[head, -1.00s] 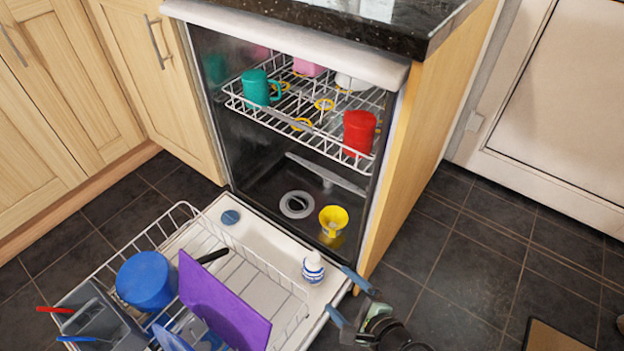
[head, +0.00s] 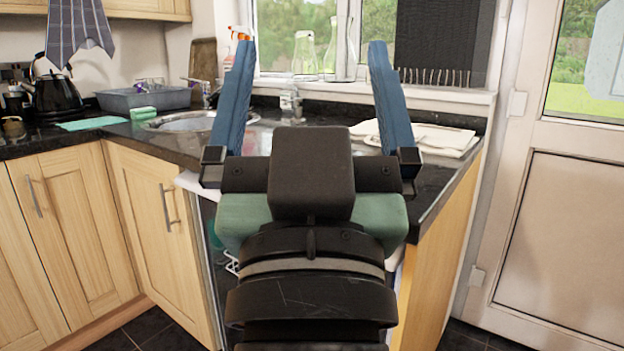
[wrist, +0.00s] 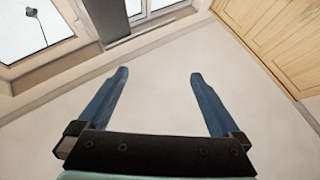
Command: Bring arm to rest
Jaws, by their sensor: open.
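My gripper (head: 308,85) is raised in front of the worktop in the head view, with its two blue fingers spread wide apart and pointing up. Nothing is between the fingers. In the wrist view the gripper (wrist: 158,95) is also open and empty, against a pale plain surface. My arm hides much of the dishwasher below the worktop; a strip of its dark opening and a bit of white rack (head: 232,264) show at its left.
The granite worktop (head: 165,150) holds a sink (head: 190,121), a blue-grey basin (head: 145,99), a black kettle (head: 55,102) and folded white cloths (head: 435,138). Light wood cabinets (head: 60,220) stand left. A white door (head: 550,190) is at the right.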

